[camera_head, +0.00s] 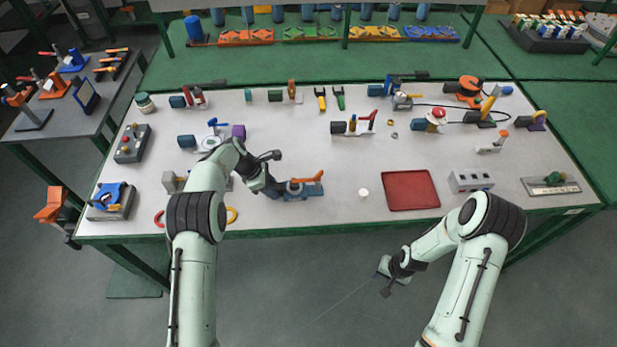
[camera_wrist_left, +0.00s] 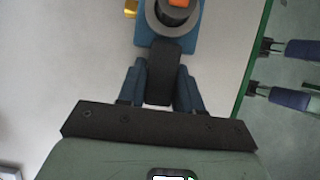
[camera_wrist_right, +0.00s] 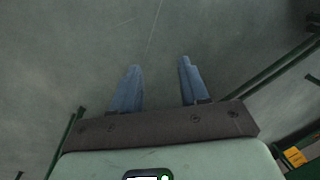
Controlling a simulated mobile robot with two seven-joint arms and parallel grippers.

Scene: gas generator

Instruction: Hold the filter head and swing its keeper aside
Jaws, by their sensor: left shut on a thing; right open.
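The filter head (camera_head: 297,187) is on the table front, left of centre, on a blue base with an orange lever (camera_head: 309,178), which seems to be its keeper. In the left wrist view it has a grey ring (camera_wrist_left: 150,22), an orange piece (camera_wrist_left: 179,3) at the top edge, and a dark block (camera_wrist_left: 163,78) toward me. My left gripper (camera_head: 275,189) is shut on that dark block, one finger on each side. My arm and the picture edge hide part of the assembly. My right gripper (camera_head: 390,273) is open and empty, off the table's front edge, over the floor.
A red tray (camera_head: 411,190) and a grey box with sockets (camera_head: 470,181) are to the right. A small white round piece (camera_head: 363,193) lies between filter head and tray. Several fixtures fill the table's back. Bare table lies right of the filter head.

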